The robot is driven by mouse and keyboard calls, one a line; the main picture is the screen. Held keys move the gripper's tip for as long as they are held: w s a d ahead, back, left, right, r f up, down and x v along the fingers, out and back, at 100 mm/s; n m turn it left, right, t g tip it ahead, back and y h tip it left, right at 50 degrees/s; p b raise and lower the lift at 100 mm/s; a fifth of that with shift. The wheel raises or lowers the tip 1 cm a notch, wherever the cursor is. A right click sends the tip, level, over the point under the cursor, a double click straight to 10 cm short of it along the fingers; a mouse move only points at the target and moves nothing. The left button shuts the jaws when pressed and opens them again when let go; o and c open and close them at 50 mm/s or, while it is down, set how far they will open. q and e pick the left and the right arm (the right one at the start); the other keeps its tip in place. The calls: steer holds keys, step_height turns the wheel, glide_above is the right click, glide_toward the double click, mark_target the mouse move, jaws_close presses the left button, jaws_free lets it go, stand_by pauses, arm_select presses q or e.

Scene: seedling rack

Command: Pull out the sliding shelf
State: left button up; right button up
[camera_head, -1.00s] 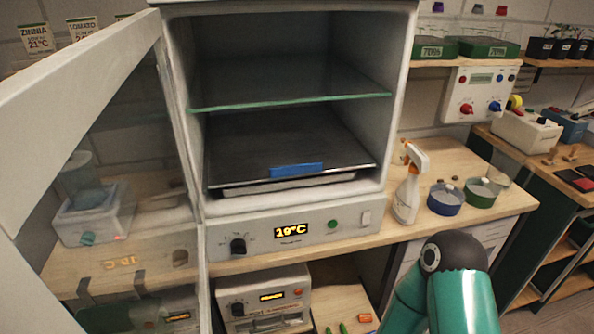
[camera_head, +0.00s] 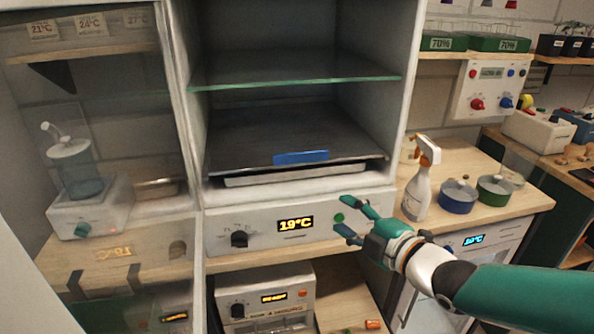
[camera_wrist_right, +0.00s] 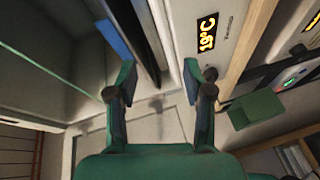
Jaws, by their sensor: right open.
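The sliding shelf (camera_head: 245,140) is a dark flat tray low inside the open white cabinet. A blue handle strip (camera_head: 301,158) sits on its front edge. The shelf lies inside the cabinet, with its front close to the opening. My right gripper (camera_head: 341,217) is open and empty in front of the control panel, below and to the right of the blue strip, apart from it. In the right wrist view the open fingers (camera_wrist_right: 157,75) show with the blue strip (camera_wrist_right: 112,42) beyond the upper left finger. My left gripper is not in view.
A glass shelf (camera_head: 300,80) spans the cabinet above the sliding shelf. The clear cabinet door (camera_head: 125,150) stands open at the left. A spray bottle (camera_head: 420,185) and blue (camera_head: 458,198) and green (camera_head: 494,190) pots stand on the counter at right. The panel (camera_head: 265,220) lies below the opening.

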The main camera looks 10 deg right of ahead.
mark_target(303, 159)
step_height(303, 159, up, 6)
steer(key=s+n+t, duration=0.1)
steer(key=n, duration=0.2)
arm_select(q)
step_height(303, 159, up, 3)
steer(key=p, duration=0.3)
arm_select(e)
steer(key=shift+y, duration=0.3)
steer(key=x, duration=1.6)
steer(key=shift+w+d+r, duration=0.1)
steer(key=shift+d+r, duration=0.05)
steer(key=shift+r, duration=0.05)
